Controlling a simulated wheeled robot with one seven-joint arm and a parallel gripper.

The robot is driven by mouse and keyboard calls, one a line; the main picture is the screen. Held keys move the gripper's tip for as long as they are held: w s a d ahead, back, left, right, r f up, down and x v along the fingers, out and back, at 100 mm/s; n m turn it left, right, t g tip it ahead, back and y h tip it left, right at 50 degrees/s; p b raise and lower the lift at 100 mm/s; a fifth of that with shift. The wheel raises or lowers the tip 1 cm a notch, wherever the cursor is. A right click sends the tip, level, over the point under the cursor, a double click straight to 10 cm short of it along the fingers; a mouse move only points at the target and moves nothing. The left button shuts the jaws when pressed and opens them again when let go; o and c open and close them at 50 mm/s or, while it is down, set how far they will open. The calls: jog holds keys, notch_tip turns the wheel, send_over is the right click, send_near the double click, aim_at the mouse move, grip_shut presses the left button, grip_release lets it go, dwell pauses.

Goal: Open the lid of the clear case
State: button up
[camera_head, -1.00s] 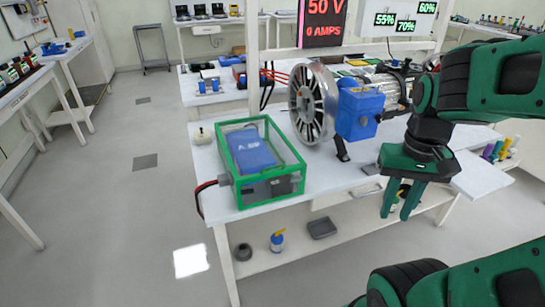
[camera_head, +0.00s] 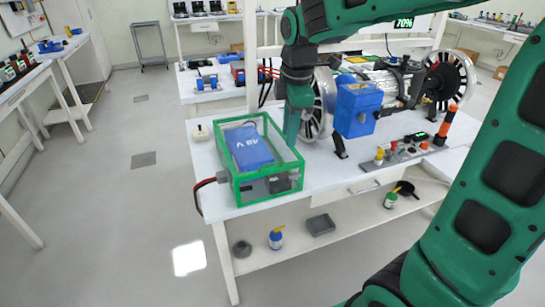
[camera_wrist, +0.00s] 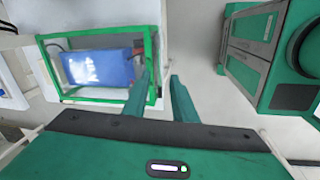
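The clear case (camera_head: 268,190) has a green frame and see-through walls, and stands at the left end of the white workbench. A blue block sits inside it. The case also shows in the wrist view (camera_wrist: 152,50), at the upper left, with its lid apparently shut. My gripper (camera_head: 293,138) points down at the right back corner of the case. In the wrist view my gripper (camera_wrist: 160,82) has its two green fingers apart with nothing between them. The left finger overlaps the case's green edge; I cannot tell whether it touches.
A silver wheel rotor (camera_head: 320,105) and a blue box (camera_head: 357,108) stand close to the right of my gripper. A small white device (camera_head: 201,133) sits behind the case. Small knobs (camera_head: 395,150) line the bench at right.

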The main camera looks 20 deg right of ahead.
jog(key=w+a+f+n, duration=0.1)
jog(key=w+f, duration=0.1)
jog(key=f, duration=0.3)
jog(key=w+a+f+n, duration=0.1)
jog(key=w+f, duration=0.1)
jog(key=f, duration=0.3)
jog(key=shift+a+f, duration=0.2)
jog(key=shift+a, duration=0.1)
grip_shut()
jog(key=shift+r, duration=0.15)
dwell(1.1)
